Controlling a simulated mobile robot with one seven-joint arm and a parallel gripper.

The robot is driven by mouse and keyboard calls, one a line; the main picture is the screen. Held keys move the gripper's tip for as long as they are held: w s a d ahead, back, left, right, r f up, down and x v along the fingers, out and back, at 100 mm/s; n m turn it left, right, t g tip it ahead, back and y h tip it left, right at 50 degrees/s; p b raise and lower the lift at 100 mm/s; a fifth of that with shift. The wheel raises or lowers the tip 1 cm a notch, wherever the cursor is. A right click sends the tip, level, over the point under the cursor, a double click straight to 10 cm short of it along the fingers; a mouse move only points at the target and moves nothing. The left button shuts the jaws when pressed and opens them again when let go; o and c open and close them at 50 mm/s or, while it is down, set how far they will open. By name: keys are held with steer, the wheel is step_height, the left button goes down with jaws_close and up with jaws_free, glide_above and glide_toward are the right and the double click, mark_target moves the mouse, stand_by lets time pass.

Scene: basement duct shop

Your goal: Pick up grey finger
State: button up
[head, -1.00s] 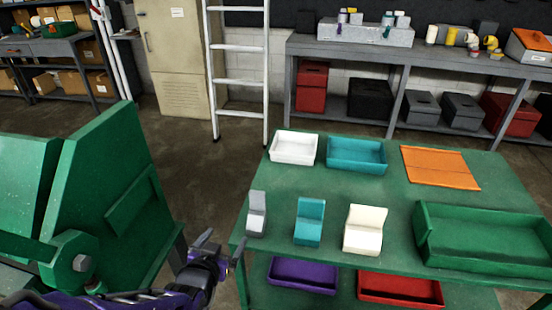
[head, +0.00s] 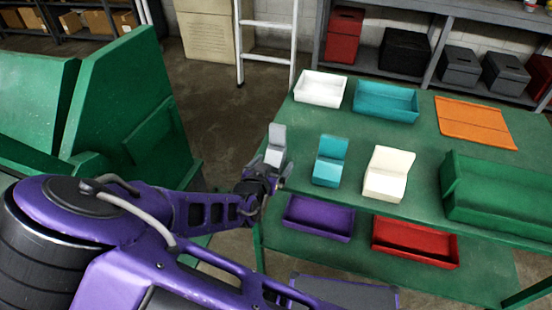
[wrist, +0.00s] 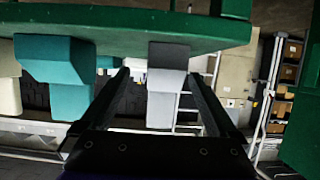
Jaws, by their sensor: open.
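The grey finger (head: 278,135) is a small block with an upright back and a sloped front, on the near left corner of the green table (head: 330,222). My gripper (head: 269,172) is just in front of it at the table edge, partly covering its lower part in the head view. In the wrist view, which looks upside down, the grey finger (wrist: 168,82) shows between the two open, empty jaws (wrist: 157,74). I cannot tell whether the tips reach around it or stop short.
A teal finger (head: 329,160) and a cream finger (head: 388,172) stand to its right. White (head: 320,88) and teal trays (head: 386,103) and an orange panel (head: 475,122) lie behind. A green machine (head: 120,110) is at left. Purple (head: 318,218) and red trays (head: 415,243) sit below.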

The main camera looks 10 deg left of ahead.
mark_target(276, 157)
steer(key=b+x, duration=0.2)
steer(key=x, duration=0.1)
steer(key=b+x, duration=0.1)
steer(key=shift+w+a+f+b, duration=0.3)
steer(key=shift+a+f+b, duration=0.05)
steer(key=shift+f, duration=0.15)
steer(key=shift+w, duration=0.45)
steer(key=shift+r, duration=0.1)
jaws_close()
